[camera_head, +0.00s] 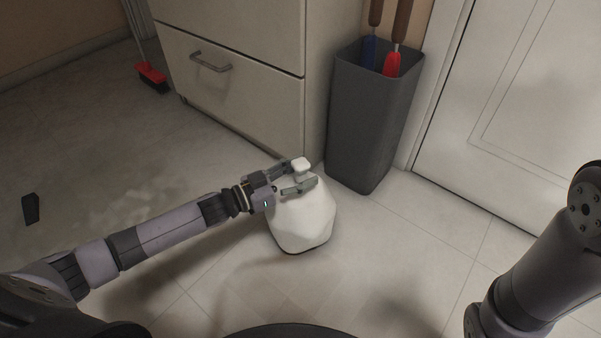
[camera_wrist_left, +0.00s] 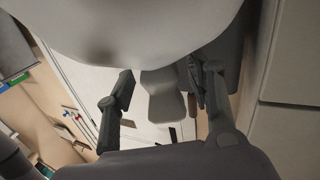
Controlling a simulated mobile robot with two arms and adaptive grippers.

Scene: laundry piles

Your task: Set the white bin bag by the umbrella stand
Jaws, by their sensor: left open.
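The white bin bag (camera_head: 303,221) stands upright on the tiled floor, just left of and in front of the dark grey umbrella stand (camera_head: 366,125). A narrow gap of floor shows between them. My left gripper (camera_head: 297,177) is at the bag's knotted top, with its fingers open on either side of the neck. In the left wrist view the bag's white body (camera_wrist_left: 130,30) fills the top, and its knot (camera_wrist_left: 163,98) lies between the open fingers (camera_wrist_left: 160,95). My right arm shows at the right edge of the head view, but its gripper is out of view.
Red and blue umbrellas with brown handles stand in the umbrella stand. A drawer cabinet (camera_head: 235,70) is behind the bag, a white door (camera_head: 530,90) at the right. A red broom (camera_head: 151,77) and a small dark object (camera_head: 31,208) are at left. Floor in front is clear.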

